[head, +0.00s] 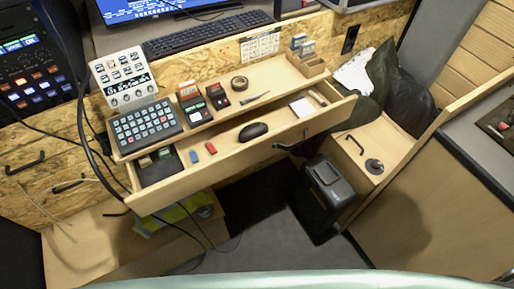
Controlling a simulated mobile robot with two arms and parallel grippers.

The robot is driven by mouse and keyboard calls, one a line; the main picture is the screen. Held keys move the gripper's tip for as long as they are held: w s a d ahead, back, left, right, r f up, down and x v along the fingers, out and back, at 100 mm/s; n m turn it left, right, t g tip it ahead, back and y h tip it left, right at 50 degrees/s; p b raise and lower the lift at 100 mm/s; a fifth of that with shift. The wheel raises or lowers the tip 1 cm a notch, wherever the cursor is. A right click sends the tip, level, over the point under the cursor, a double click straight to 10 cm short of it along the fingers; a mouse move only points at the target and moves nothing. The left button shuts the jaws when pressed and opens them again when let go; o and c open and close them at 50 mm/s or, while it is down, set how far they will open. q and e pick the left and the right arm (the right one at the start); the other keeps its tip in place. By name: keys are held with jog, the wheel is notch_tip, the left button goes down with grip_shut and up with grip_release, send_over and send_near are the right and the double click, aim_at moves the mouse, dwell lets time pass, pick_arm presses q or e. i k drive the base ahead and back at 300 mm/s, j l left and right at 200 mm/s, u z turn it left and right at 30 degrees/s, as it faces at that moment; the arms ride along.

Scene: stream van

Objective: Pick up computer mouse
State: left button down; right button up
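A dark computer mouse (254,131) lies inside the open wooden drawer (225,178), a little right of the drawer's middle. Nothing covers it from above in the head view. A red item (211,148) and a small blue item (194,156) lie to its left in the drawer. A white pad (301,107) lies to its right. Neither of my grippers is in the head view, so I cannot see how they stand.
A button panel (146,127) and a white control unit (123,79) stand on the left of the shelf behind the drawer. A black bin (326,190) stands below the drawer's right end. A dark cable (93,150) hangs at the left. Grey floor (270,238) is clear in front.

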aim_at(252, 131)
jog(key=k+j+z, duration=0.1)
jog(key=j+z, duration=0.3)
jog(key=k+j+z, duration=0.15)
jog(key=z, duration=0.3)
jog(key=j, duration=0.1)
